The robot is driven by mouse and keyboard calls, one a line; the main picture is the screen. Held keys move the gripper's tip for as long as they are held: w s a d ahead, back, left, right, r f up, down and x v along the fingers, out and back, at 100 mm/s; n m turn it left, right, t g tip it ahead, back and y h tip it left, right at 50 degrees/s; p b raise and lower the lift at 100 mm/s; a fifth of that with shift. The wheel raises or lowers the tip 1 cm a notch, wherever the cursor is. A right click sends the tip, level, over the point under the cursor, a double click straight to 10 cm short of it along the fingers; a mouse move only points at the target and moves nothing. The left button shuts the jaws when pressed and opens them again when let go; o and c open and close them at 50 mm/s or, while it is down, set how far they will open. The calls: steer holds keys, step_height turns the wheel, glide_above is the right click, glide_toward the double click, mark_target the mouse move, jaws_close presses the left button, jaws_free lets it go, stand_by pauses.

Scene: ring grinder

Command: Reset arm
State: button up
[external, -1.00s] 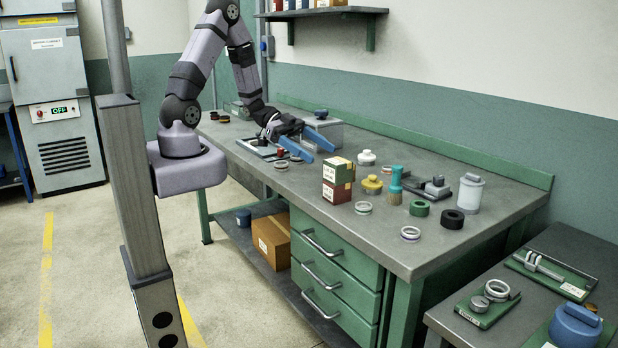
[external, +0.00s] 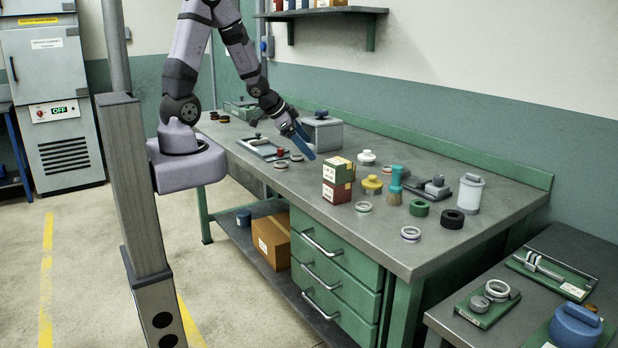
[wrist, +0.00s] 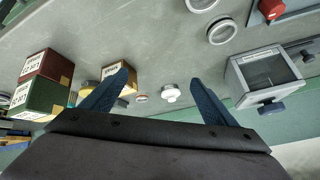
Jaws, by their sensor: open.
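My gripper (external: 301,140) is above the back left part of the workbench (external: 420,246), pointing down and to the right. Its blue fingers are spread wide with nothing between them in the wrist view (wrist: 160,95). My arm reaches from its base at the left of the bench. The fingertips are apart from the grey box (external: 324,133) with a dark knob behind them. Two metal rings (wrist: 222,31) lie on the bench in the wrist view.
Stacked red and green boxes (external: 337,180), a yellow-topped item (external: 372,185), a brush (external: 395,187) and a white canister (external: 470,193) stand to the right. A flat fixture (external: 262,149) lies at left.

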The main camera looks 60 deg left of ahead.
steer(key=s+a+n+g+y, duration=0.3)
steer(key=s+n, duration=0.1)
steer(key=s, duration=0.4)
steer(key=s+d+n+g+h, duration=0.1)
steer(key=s+d+g, duration=0.3)
steer(key=s, duration=0.6)
steer(key=shift+s+d+n+g+h+b, duration=0.35)
steer(key=shift+d+n, duration=0.25)
steer(key=shift+d, duration=0.15)
steer(key=shift+r, duration=0.1)
